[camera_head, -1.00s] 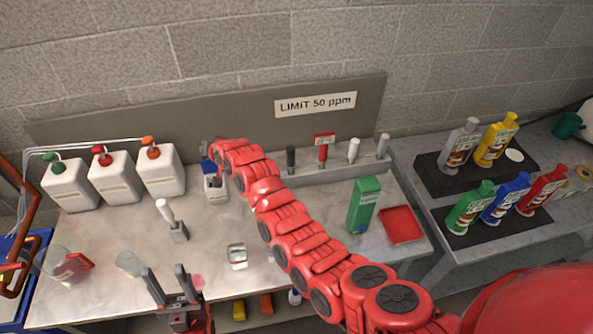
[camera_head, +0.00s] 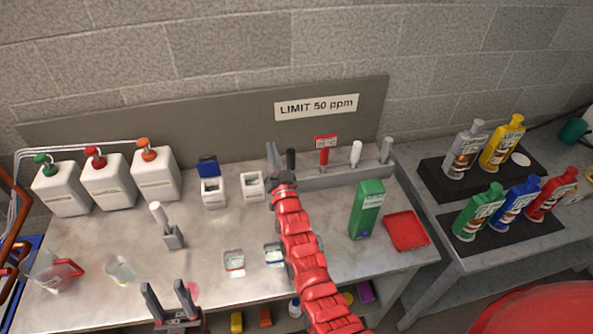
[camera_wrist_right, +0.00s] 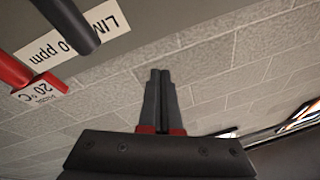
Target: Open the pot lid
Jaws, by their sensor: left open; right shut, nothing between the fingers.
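A small white pot (camera_head: 214,193) stands near the back of the metal bench in the head view. Its blue lid (camera_head: 208,166) is tilted up at the pot's rear, and the pot's top looks open. A second white pot (camera_head: 252,187) stands just right of it, with no blue lid visible. My right gripper (camera_head: 272,150) is shut and empty, raised right of the second pot. Its closed fingers also show in the right wrist view (camera_wrist_right: 160,75), against the wall. My left gripper (camera_head: 165,288) is open and empty over the bench's front edge.
White pump bottles (camera_head: 108,182) stand back left. A white-handled tool (camera_head: 166,225), a clear cup (camera_head: 120,268) and small clear dishes (camera_head: 234,261) stand on the bench. A green box (camera_head: 367,208) and red tray (camera_head: 406,231) are at right. A rack (camera_head: 340,178) runs along the back.

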